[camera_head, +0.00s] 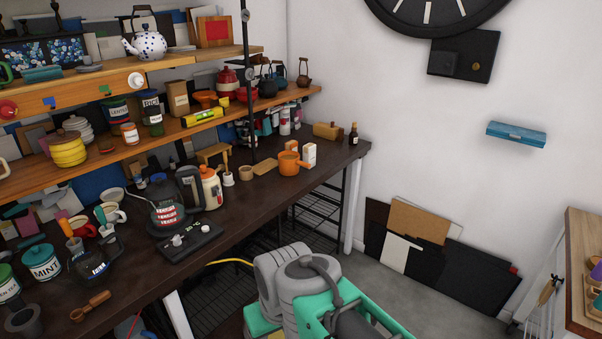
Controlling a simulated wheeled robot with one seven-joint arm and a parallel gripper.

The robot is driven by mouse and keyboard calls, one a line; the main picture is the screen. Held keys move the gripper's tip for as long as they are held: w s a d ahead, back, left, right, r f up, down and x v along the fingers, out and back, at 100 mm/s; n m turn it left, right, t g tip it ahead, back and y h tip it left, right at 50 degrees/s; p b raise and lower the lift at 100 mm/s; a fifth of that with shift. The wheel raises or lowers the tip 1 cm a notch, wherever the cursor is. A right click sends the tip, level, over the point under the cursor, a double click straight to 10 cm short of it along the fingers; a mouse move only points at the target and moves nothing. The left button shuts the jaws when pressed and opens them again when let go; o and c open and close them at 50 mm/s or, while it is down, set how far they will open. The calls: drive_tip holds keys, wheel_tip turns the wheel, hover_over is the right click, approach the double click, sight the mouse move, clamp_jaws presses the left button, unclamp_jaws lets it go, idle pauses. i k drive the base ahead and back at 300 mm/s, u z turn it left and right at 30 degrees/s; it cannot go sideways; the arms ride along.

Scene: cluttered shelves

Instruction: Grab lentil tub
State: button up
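The lentil tub (117,111) stands upright on the middle wooden shelf at the left. It is a dark green tub with a white label that seems to read LENTIL. A similar dark jar (151,103) with a white label stands just to its right. A small jar with an orange lid (130,133) stands in front of it. Part of my grey and green arm shows at the bottom centre, well away from the tub and low down. My gripper's fingers are not visible.
A dark counter (240,205) below the shelf holds a kettle, a coffee pot (165,213), mugs and a mint tub (41,262). A black upright post (249,80) stands at the shelves' right part. Boards (440,250) lean on the right wall. Some grey floor is clear.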

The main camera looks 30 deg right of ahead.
sight(288, 163)
drive_tip(key=z, duration=0.45)
drive_tip(key=i, duration=1.1)
drive_tip(key=u, duration=0.6)
